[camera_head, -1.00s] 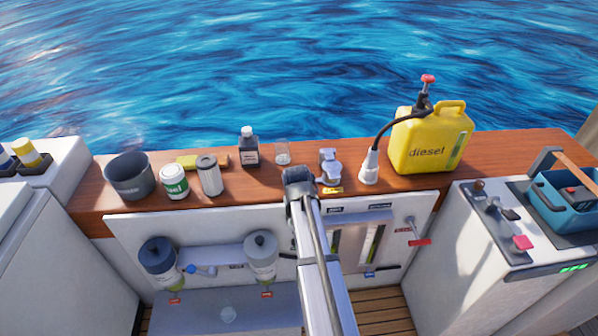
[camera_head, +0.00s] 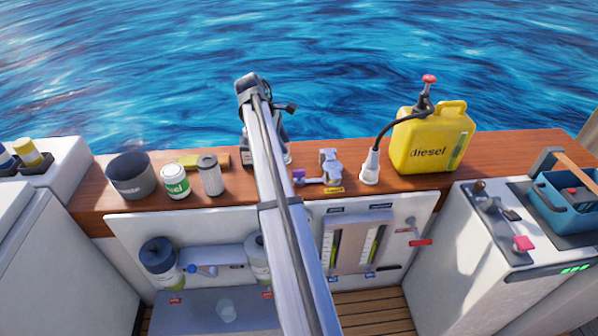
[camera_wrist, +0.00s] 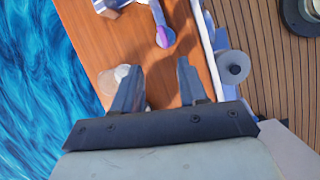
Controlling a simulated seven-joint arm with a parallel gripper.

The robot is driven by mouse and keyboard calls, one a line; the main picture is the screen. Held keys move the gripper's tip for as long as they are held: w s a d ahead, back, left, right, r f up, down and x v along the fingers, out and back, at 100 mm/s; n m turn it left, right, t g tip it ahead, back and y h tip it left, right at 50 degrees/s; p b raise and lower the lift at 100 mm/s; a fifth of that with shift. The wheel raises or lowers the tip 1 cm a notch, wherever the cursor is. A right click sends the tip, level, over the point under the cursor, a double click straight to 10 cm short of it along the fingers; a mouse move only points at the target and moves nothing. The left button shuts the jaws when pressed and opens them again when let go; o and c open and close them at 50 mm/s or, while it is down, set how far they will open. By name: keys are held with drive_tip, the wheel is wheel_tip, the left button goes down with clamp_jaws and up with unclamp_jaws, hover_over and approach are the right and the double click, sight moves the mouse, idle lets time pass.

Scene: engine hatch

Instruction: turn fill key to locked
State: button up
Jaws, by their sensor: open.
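The fill key (camera_head: 316,180) is a grey lever with a purple end, at the grey deck fitting (camera_head: 330,162) on the wooden ledge. Its purple end points left in the head view, and a yellow label lies in front of the fitting. In the wrist view the key (camera_wrist: 163,32) is beyond my fingertips, its rounded purple-marked end towards me. My gripper (camera_wrist: 157,72) is open and empty over the ledge, apart from the key. In the head view my arm hides most of the gripper. The label's text is too small to read.
A clear cup (camera_wrist: 124,72) stands by one finger in the wrist view. The yellow diesel can (camera_head: 432,140) and a white nozzle (camera_head: 370,166) stand right of the fitting. A grey pot (camera_head: 130,176), a green-white can (camera_head: 175,182) and a metal can (camera_head: 210,175) stand left.

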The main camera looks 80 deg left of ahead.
sight(299, 171)
drive_tip(key=w+f, duration=0.1)
drive_tip(key=f, duration=0.3)
drive_tip(key=w+f+n, duration=0.1)
drive_tip(key=w+f, duration=0.1)
drive_tip(key=f, duration=0.2)
drive_tip(key=w+f+n, duration=0.1)
drive_tip(key=w+f, duration=0.1)
drive_tip(key=f, duration=0.2)
drive_tip(key=shift+w+d+f, duration=0.15)
drive_tip(key=shift+d+f, duration=0.05)
drive_tip(key=shift+f, duration=0.2)
clamp_jaws()
idle(0.3)
